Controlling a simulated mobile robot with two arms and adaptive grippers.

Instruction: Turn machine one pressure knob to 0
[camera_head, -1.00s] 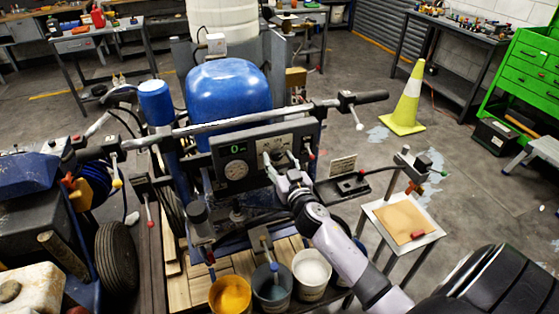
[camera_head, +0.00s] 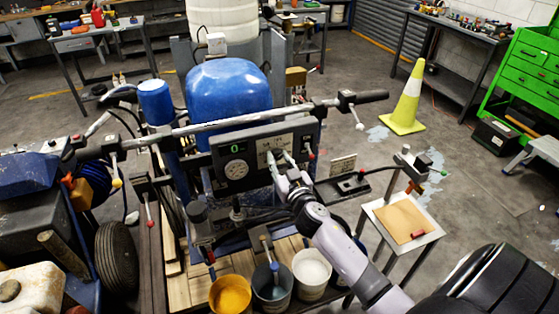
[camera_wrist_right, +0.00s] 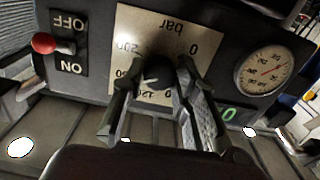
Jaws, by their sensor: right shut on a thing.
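The machine one pressure knob (camera_wrist_right: 156,74) is a dark knob on a pale dial plate (camera_wrist_right: 196,50), which shows upside down in the right wrist view with "bar" and numbers on it. My right gripper (camera_wrist_right: 156,80) has its two fingers closed around the knob, hiding part of it and some of the scale. In the head view my right gripper (camera_head: 281,160) reaches the black control panel (camera_head: 258,152). The panel also carries a round gauge (camera_head: 236,169) and a green display (camera_head: 236,147) reading 0. The exact knob setting is not clear. My left gripper is not in view.
A red-tipped ON/OFF switch (camera_wrist_right: 45,43) sits beside the dial. A handlebar (camera_head: 215,123) with levers crosses above the panel. Paint buckets (camera_head: 311,268) stand below it. A small stand (camera_head: 408,216) and a yellow cone (camera_head: 408,105) are to the right.

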